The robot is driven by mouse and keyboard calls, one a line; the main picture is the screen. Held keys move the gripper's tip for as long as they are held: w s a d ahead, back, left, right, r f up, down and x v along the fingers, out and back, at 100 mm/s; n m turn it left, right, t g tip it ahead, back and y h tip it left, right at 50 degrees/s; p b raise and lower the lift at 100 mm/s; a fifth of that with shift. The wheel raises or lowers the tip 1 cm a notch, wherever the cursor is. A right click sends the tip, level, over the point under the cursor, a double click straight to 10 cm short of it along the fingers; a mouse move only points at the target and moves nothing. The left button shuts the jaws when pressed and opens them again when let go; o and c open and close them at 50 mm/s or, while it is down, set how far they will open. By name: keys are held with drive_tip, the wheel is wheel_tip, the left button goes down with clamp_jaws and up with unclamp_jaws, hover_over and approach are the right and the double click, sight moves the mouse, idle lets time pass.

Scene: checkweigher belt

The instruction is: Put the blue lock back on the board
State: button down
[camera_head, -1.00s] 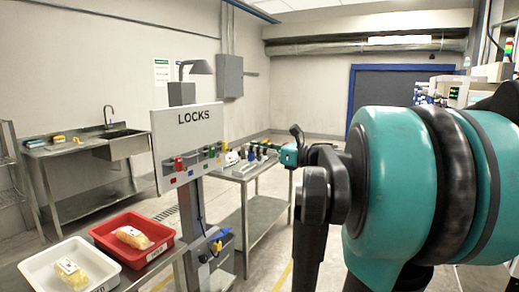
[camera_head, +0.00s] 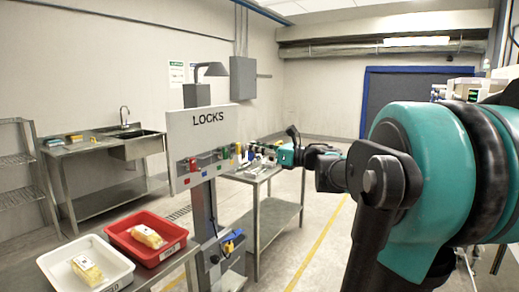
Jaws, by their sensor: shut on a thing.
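The white LOCKS board (camera_head: 215,138) stands on a grey post left of centre. A red lock (camera_head: 193,164) hangs at its left, with green (camera_head: 227,153) and yellow (camera_head: 238,149) ones by its right edge. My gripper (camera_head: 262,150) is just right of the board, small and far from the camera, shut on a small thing. A blue patch (camera_head: 251,155) shows at its fingertips and looks like the blue lock. Its outline is too small to tell, and things behind crowd it.
A steel table (camera_head: 272,207) stands behind the board and gripper. A red tray (camera_head: 118,232) and a white tray (camera_head: 55,262), each with a yellow pack, lie at the front left. The floor at right of centre is clear.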

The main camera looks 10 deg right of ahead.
drive_tip(key=x, duration=1.8)
drive_tip(key=shift+a+f, duration=0.25)
drive_tip(key=shift+f, duration=0.05)
idle(1.5)
drive_tip(key=shift+w, duration=0.15)
drive_tip(key=shift+f, duration=0.1)
idle(0.3)
drive_tip(key=shift+f, duration=0.7)
drive_tip(key=shift+f, duration=0.35)
drive_tip(key=shift+f, duration=0.35)
drive_tip(key=shift+f, duration=0.9)
drive_tip(key=c, duration=1.3)
unclamp_jaws()
